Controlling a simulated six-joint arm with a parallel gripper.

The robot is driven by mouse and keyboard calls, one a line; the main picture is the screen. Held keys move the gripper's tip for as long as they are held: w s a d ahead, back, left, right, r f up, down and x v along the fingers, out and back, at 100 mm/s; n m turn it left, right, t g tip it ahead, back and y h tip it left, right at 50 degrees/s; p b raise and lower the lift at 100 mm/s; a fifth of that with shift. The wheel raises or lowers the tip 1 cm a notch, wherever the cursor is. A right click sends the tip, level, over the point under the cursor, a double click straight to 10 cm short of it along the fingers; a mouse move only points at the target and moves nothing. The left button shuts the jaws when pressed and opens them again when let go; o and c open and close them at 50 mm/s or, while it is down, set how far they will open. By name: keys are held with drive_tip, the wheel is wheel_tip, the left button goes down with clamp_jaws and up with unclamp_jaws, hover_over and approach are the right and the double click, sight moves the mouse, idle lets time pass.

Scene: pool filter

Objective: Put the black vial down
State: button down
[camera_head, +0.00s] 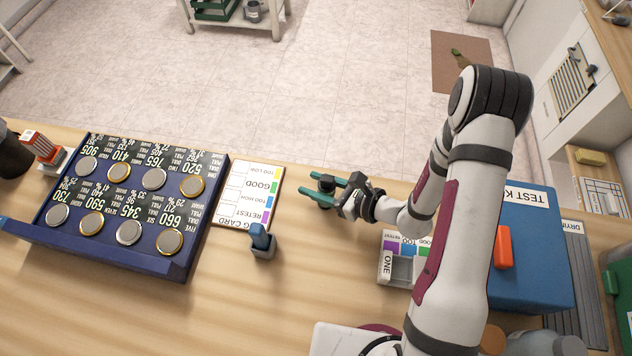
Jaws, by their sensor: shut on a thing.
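My gripper (328,190), with green fingers, is at the middle of the wooden table, to the right of the white card. It is shut on the black vial (326,183), a small dark thing between the fingertips. Most of the vial is hidden by the fingers. From this view I cannot tell whether the vial touches the table or is held above it.
A white card (233,192) with coloured marks lies left of my gripper. A blue-topped item (262,240) stands at its lower corner. A blue tray (115,252) of round discs is at left. A white rack (392,268) and a blue test kit box (535,270) are at right.

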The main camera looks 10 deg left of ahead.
drive_tip(key=shift+c, duration=2.2)
unclamp_jaws()
drive_tip(key=shift+f, duration=0.1)
